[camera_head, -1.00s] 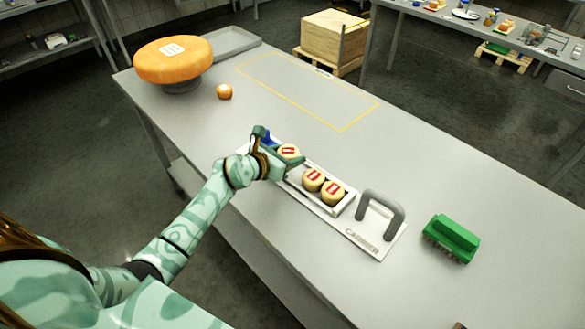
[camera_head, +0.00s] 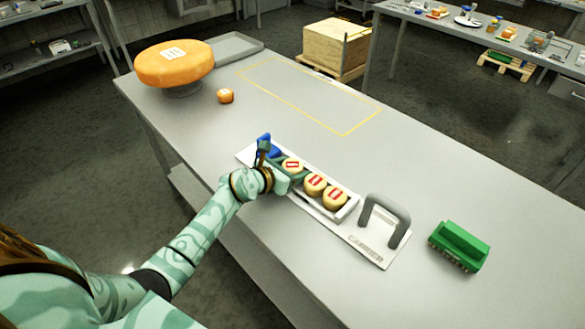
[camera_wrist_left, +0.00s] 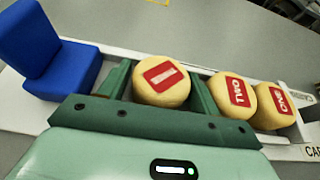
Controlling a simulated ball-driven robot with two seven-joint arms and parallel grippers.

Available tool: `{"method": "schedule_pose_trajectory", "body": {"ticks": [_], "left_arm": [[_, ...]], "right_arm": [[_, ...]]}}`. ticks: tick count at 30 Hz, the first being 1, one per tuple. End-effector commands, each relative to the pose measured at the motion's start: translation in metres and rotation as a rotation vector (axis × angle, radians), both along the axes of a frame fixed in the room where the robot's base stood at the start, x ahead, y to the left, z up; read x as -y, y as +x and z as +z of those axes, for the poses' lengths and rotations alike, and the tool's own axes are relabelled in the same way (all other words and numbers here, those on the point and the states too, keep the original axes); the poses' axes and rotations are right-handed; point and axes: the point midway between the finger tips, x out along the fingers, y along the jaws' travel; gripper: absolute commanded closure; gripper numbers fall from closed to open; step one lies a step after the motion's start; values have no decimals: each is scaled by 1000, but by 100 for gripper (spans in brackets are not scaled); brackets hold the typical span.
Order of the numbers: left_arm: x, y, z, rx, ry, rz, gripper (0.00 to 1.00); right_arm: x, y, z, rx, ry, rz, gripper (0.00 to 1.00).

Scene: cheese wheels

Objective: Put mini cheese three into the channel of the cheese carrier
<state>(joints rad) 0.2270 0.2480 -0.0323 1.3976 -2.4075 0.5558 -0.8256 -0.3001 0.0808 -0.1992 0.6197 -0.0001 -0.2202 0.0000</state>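Mini cheese three (camera_head: 293,165), a small yellow wheel with a red label, sits between the fingers of my left gripper (camera_head: 282,165). The fingers flank it closely on both sides in the left wrist view (camera_wrist_left: 160,82); its label text is unreadable there. It is low over or in the channel of the cheese carrier (camera_head: 368,244), about level with the row; its underside is hidden. Mini cheese two (camera_head: 315,184) and mini cheese one (camera_head: 335,198) stand in the channel, towards the handle. My right gripper is not in view.
A blue block (camera_wrist_left: 60,65) stands at the carrier's far end. The grey handle (camera_head: 384,215) rises at the other end, with a green block (camera_head: 458,246) beyond. A large orange cheese (camera_head: 174,62) and a small orange piece (camera_head: 225,96) stand farther back. The yellow outlined area is clear.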

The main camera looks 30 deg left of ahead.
Motion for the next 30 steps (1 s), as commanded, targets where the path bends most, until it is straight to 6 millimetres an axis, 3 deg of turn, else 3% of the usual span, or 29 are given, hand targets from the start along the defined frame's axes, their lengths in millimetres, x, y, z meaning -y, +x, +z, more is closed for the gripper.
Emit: {"method": "schedule_pose_trajectory", "body": {"ticks": [4, 7, 15, 21, 30], "left_arm": [[0, 0, 4, 1, 0, 0, 37], [-3, -11, 9, 0, 2, 0, 37], [-19, -66, 35, 0, 2, -1, 37], [-29, -97, 46, -1, 0, 0, 37], [-31, -107, 49, 0, 0, 0, 37]], "right_arm": [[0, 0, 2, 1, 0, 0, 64], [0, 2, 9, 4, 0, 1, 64], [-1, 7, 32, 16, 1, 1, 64], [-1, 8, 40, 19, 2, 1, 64], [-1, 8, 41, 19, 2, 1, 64]]}}
